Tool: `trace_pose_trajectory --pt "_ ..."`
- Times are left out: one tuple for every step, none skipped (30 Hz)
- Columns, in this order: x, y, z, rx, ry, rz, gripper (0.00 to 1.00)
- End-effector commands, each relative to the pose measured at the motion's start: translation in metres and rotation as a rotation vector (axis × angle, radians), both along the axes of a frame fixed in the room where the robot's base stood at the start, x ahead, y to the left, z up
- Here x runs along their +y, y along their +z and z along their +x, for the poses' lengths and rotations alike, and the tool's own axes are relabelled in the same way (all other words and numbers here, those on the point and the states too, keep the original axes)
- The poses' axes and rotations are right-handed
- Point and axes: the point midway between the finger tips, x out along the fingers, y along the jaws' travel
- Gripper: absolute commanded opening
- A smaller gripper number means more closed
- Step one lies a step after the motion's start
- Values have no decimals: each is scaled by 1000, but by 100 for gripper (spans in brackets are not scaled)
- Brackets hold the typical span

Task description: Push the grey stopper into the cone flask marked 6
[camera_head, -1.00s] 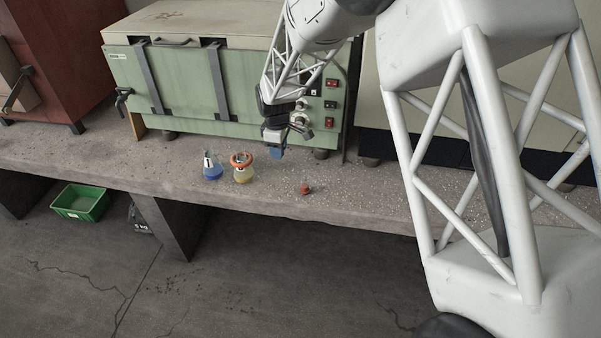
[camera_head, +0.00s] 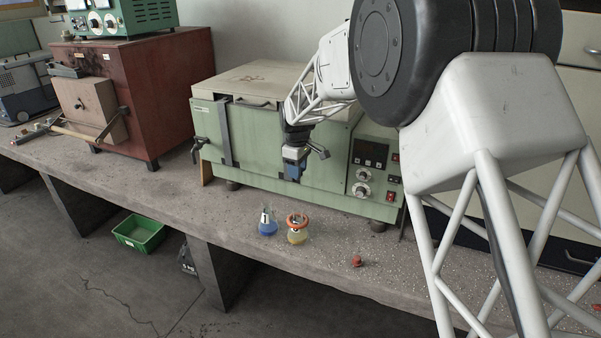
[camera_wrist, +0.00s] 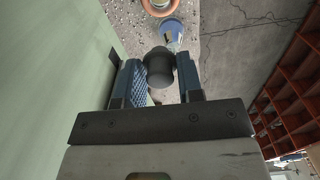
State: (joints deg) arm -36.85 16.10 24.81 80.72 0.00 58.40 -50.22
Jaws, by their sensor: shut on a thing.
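My gripper (camera_head: 292,172) is shut on the grey stopper (camera_wrist: 159,68), a dark rounded plug held between the blue finger pads in the wrist view. In the head view it hangs above the bench, above and behind two cone flasks. One flask (camera_head: 267,228) holds blue liquid; it also shows in the wrist view (camera_wrist: 172,38), beyond the stopper. The other flask (camera_head: 297,237) holds yellow liquid and has an orange ring (camera_head: 297,220) around its neck. Both stand upright. I cannot read a 6 on either flask.
A small red stopper-like thing (camera_head: 356,261) lies on the bench (camera_head: 400,285) to the right of the flasks. A green oven (camera_head: 275,150) stands close behind the gripper. A green crate (camera_head: 139,233) sits on the floor. The bench left of the flasks is clear.

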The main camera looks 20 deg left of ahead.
Motion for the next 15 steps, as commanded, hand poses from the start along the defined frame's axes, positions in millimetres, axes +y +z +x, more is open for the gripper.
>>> trace_pose_trajectory --pt "0 0 0 0 0 0 12" --pt "0 0 0 0 0 0 12" --pt "0 0 0 0 0 0 12" --pt "0 0 0 0 0 0 12" --pt "0 0 0 0 0 0 12" --pt "0 0 0 0 0 0 12" --pt "0 -1 0 0 0 0 12" --pt "0 -1 0 0 0 0 12" --pt "0 -2 0 0 0 0 12" --pt "0 -3 0 0 0 0 12" --pt "0 -4 0 0 0 0 12" --pt "0 -5 0 0 0 0 12" --pt "0 -6 0 0 0 0 12" --pt "0 -8 0 0 0 0 12" --pt "0 -10 0 0 0 0 12"
